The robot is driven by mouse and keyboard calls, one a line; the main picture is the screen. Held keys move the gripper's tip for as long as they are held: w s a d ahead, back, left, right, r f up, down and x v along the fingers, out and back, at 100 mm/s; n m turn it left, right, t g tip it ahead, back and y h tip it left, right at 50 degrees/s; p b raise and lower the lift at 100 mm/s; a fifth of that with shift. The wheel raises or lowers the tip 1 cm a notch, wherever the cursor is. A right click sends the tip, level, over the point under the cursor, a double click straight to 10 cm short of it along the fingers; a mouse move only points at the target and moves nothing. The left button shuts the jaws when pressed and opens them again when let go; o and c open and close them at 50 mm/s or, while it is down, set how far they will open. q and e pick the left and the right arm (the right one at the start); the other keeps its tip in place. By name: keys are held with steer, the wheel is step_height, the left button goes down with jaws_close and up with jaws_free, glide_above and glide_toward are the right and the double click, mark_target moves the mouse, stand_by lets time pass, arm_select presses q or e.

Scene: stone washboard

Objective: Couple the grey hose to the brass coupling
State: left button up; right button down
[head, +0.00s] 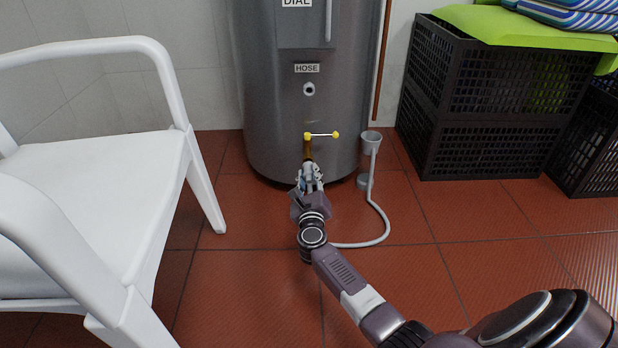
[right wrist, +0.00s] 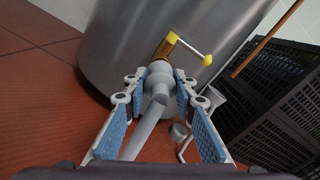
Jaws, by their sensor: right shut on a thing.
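The brass coupling (head: 308,150) hangs at the lower front of the grey tank, with a yellow-ended valve lever on it. It also shows in the right wrist view (right wrist: 166,50). My right gripper (head: 309,174) is just below it, its fingers on both sides of the grey hose's end (right wrist: 157,98), shut on it. The hose end points at the coupling and meets its lower end in the picture; I cannot tell whether it is seated. The grey hose (head: 384,228) loops along the floor to the right. My left gripper is not in view.
The grey tank (head: 265,100) stands behind, with a small port under a HOSE label (head: 307,68). A grey cup-shaped holder (head: 371,141) is right of it. A white chair (head: 95,190) stands left, black crates (head: 490,100) right.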

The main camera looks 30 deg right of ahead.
mark_target(309, 166)
steer(key=shift+b+x, duration=0.45)
steer(key=shift+x, duration=0.75)
steer(key=c, duration=1.5)
jaws_free()
steer(key=shift+r, duration=0.1)
step_height(309, 166, up, 10)
steer(key=shift+f, duration=0.1)
steer(key=shift+s, duration=0.1)
